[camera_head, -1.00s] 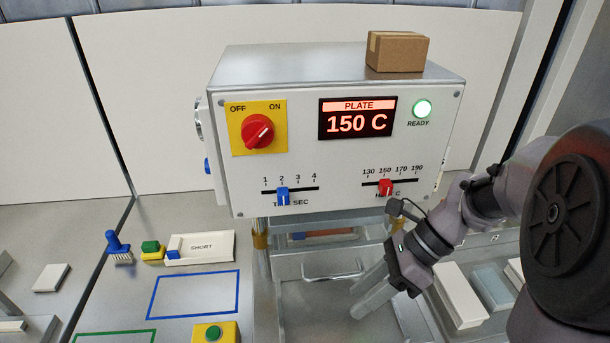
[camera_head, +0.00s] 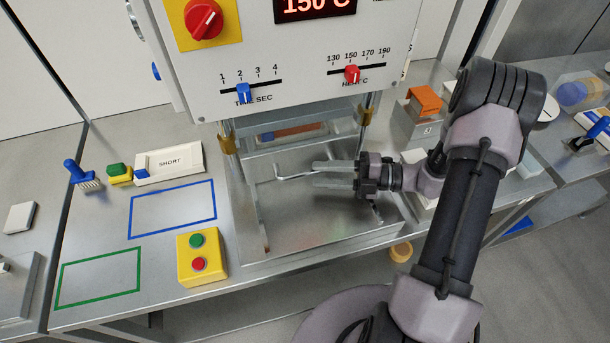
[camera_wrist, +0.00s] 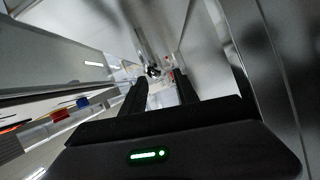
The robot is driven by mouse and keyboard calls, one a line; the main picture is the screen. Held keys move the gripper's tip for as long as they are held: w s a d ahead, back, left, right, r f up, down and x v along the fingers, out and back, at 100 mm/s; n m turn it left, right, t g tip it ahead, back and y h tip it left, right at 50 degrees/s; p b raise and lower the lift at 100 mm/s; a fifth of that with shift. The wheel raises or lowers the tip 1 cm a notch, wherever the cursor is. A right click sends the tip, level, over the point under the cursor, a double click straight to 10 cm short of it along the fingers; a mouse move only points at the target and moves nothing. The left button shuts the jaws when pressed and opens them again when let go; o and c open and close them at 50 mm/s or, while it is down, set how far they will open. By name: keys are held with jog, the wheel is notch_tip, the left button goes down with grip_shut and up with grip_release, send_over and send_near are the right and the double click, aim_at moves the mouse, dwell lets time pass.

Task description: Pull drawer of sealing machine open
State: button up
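The sealing machine (camera_head: 290,95) is a white box on posts above a metal bed. Its drawer (camera_head: 262,160) sits low between the posts, with a thin bar handle (camera_head: 290,174) across its front. My gripper (camera_head: 316,174) reaches in from the right, low over the bed, with its two pale fingers pointing left at the right part of the handle. The fingers are apart, one farther back and one nearer. I cannot tell whether they touch or straddle the bar. In the wrist view the dark fingers (camera_wrist: 160,92) are also spread, and the handle is not clear there.
A yellow button box (camera_head: 202,257) stands at the front left of the bed. A tray marked SHORT (camera_head: 178,163), a stamp (camera_head: 118,173) and a brush (camera_head: 80,174) lie farther left.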

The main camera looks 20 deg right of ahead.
aim_at(305, 172)
jog(key=x, duration=0.4)
jog(key=shift+w+a+b, duration=0.1)
jog(key=shift+a+b, duration=0.25)
jog(key=shift+b, duration=0.05)
grip_shut()
dwell(1.0)
